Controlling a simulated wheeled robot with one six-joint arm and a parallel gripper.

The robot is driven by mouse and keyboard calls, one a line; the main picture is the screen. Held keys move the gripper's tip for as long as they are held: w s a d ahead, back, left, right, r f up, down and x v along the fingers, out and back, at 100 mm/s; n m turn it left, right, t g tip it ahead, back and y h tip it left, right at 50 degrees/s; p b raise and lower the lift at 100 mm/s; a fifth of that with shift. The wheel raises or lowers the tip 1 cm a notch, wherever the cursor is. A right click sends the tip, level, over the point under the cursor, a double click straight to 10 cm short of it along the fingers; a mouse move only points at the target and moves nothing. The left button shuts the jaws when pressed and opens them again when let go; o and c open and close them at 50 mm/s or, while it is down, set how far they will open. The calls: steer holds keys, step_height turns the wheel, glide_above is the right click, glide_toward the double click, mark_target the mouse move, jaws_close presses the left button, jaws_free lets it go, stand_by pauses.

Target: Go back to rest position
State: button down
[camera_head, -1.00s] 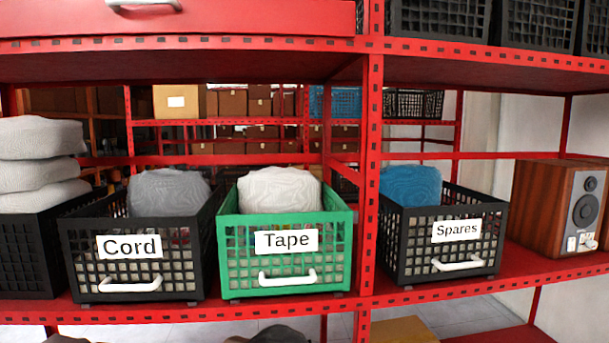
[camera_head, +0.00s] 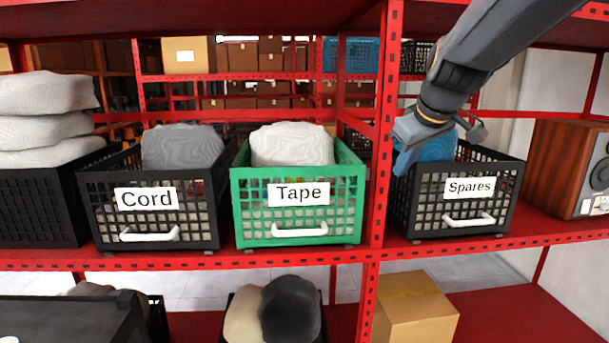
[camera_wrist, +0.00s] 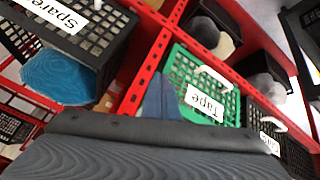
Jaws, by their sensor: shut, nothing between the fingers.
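My gripper (camera_head: 403,160) is shut and empty at the upper right of the head view. It hangs in front of the black Spares crate (camera_head: 455,213), at its upper left corner near the red post. My arm hides part of the blue bundle (camera_head: 438,149) in that crate. In the wrist view, tilted, my gripper's blue-grey finger (camera_wrist: 160,100) shows before the green Tape crate (camera_wrist: 231,101). The Spares crate also shows there at upper left (camera_wrist: 112,38), with its blue bundle (camera_wrist: 58,78).
The green Tape crate (camera_head: 300,222) and black Cord crate (camera_head: 200,232) stand left of the red post (camera_head: 382,150). A wooden speaker (camera_head: 560,165) stands at right. The lower shelf holds a cardboard box (camera_head: 415,310) and a dark bundle (camera_head: 290,310).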

steer(key=s+a+f+m+g, duration=0.2)
steer(key=s+f+m+g, duration=0.4)
steer(key=s+f, duration=1.8)
step_height(320, 180, down, 3)
steer(key=shift+s+a+g+h, duration=0.15)
steer(key=shift+a+g+h, duration=0.05)
steer(key=shift+g+h, duration=0.25)
